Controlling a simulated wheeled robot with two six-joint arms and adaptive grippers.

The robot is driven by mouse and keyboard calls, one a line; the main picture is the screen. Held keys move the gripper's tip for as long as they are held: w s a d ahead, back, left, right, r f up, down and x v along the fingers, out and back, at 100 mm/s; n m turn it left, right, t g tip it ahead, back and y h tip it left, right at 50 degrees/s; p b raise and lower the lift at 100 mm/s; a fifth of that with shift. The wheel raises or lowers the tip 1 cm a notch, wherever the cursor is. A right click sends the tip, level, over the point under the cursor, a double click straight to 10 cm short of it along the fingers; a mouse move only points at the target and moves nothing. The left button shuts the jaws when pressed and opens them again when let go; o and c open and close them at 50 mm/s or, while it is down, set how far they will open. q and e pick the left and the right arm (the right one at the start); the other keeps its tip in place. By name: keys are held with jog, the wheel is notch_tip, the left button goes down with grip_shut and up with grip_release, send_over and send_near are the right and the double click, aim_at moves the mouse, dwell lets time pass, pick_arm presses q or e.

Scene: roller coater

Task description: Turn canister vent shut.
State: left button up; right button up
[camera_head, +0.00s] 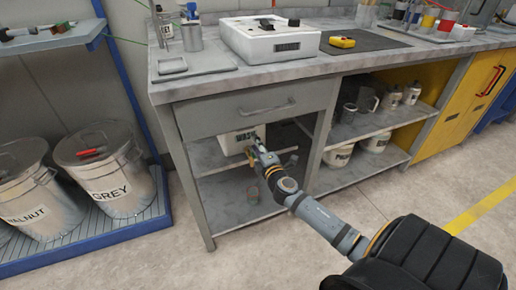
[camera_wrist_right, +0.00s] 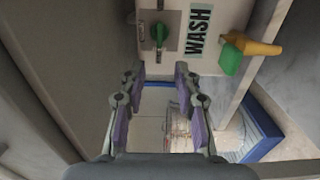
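The white canister marked WASH (camera_head: 231,144) stands on the shelf under the counter drawer. In the right wrist view its face (camera_wrist_right: 222,14) carries a grey plate with a green knob (camera_wrist_right: 159,33), which looks like the vent. To the right is a yellow tap (camera_wrist_right: 256,46) with a green handle (camera_wrist_right: 231,60). My right gripper (camera_wrist_right: 159,72) is open and empty, its fingertips just short of the knob and apart from it. In the head view my right gripper (camera_head: 257,142) is in front of the canister and partly hides it. My left gripper is not in view.
The drawer (camera_head: 245,112) is directly above the canister, and a shelf post (camera_head: 323,138) stands to the right. A blue-edged object (camera_wrist_right: 262,135) is below the tap. The floor in front is clear.

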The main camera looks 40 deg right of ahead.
jog(key=shift+v, duration=0.9)
